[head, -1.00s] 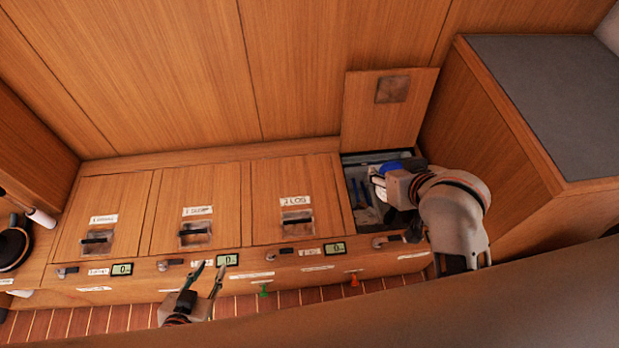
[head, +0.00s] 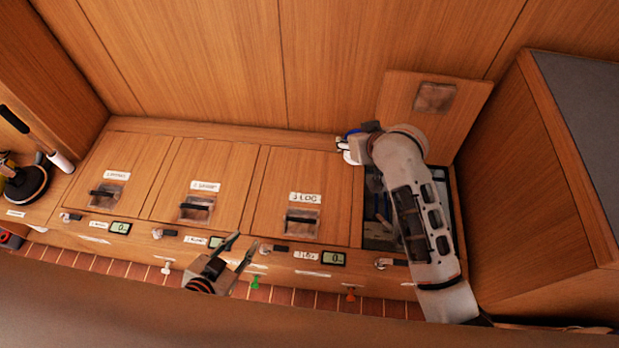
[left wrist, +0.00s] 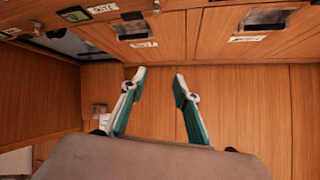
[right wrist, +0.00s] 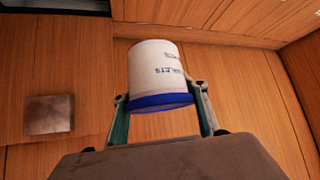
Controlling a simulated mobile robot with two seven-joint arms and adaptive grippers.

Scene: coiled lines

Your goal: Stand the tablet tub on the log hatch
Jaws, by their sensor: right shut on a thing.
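The tablet tub (right wrist: 158,72) is white with printed lettering and a blue lid. My right gripper (right wrist: 163,92) is shut on it. In the head view the tub (head: 350,145) is mostly hidden by the gripper and forearm, only bits of white and blue showing. It is held near the back right corner of the log hatch; its height above the wood is hard to tell. The log hatch (head: 283,178) is a shut wooden lid labelled "3 LOG" with a dark handle, its top clear. My left gripper (head: 243,246) is open and empty in front of the lockers.
Right of the log hatch is an open locker (head: 376,238), its lid (head: 400,98) raised against the back panel. My right arm crosses above it. Two more shut hatches lie to the left. A tall wooden cabinet (head: 530,190) bounds the right side.

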